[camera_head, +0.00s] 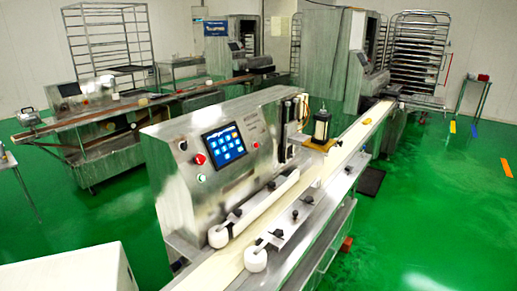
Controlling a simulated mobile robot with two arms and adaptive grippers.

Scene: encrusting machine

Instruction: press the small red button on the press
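The press appears to be the steel machine (225,185) in the middle of the head view, with a tilted front panel and a lit blue touchscreen (224,146). A red button (199,159) sits left of the screen, with a pale round button (201,178) below it. A smaller red button (256,145) sits on the panel to the right of the screen. I cannot tell from this view whether any button is pressed. Neither of my grippers shows in the head view.
A long pale conveyor belt (340,158) with white rollers (255,259) runs along the machine's front. A white box-like block (70,272) fills the lower left corner. Another steel line (95,140) and racks stand behind.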

